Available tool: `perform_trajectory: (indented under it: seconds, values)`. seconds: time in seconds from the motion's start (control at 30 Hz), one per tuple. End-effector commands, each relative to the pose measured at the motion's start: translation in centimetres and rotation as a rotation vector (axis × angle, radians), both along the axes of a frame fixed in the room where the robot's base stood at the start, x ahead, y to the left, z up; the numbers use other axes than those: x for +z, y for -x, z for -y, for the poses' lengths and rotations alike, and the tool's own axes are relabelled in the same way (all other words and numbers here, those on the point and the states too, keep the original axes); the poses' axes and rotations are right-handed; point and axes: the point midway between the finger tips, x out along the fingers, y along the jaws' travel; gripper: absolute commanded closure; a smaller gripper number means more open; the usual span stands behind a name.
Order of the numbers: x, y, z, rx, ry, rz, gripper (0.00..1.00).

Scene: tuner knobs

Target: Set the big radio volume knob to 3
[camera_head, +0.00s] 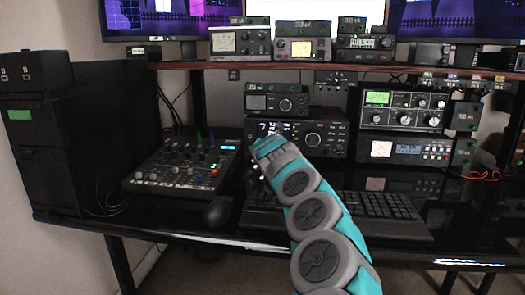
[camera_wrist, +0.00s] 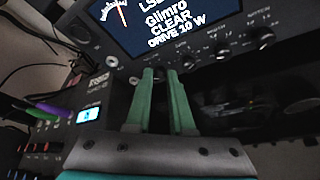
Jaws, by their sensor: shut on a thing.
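The big radio (camera_head: 340,146) stands on the desk below the shelf, with a lit screen at its left and a large dial (camera_head: 312,139). Its screen (camera_wrist: 165,18) and lower panel fill the top of the wrist view. My gripper (camera_wrist: 160,72) has its two green fingers close together at the panel below the screen, shut on a small knob that the fingertips mostly hide. The knob's pointer and scale cannot be read. In the head view my arm covers the radio's lower left, and the fingers are not clearly visible.
More small knobs (camera_wrist: 222,51) sit just right of my fingers. A mixer (camera_head: 185,165) stands left of the radio and shows close by in the wrist view. A keyboard (camera_head: 375,212) lies in front. Other radios (camera_head: 402,107) stand at the right.

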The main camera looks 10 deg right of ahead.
Motion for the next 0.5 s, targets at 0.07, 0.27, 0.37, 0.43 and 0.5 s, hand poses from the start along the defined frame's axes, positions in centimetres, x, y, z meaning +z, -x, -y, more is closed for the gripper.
perform_trajectory:
  seconds: [0.07, 0.27, 0.37, 0.43, 0.5]
  values:
    - [0.08, -0.01, -0.02, 0.0, -0.009, 0.005, 1.0]
    - [0.08, 0.0, 0.02, 0.0, -0.017, 0.007, 1.0]
    - [0.08, 0.0, 0.02, 0.0, -0.017, 0.007, 1.0]
    - [0.08, 0.0, 0.02, 0.0, -0.016, 0.007, 1.0]
    - [0.08, 0.01, 0.02, 0.0, -0.016, 0.006, 0.78]
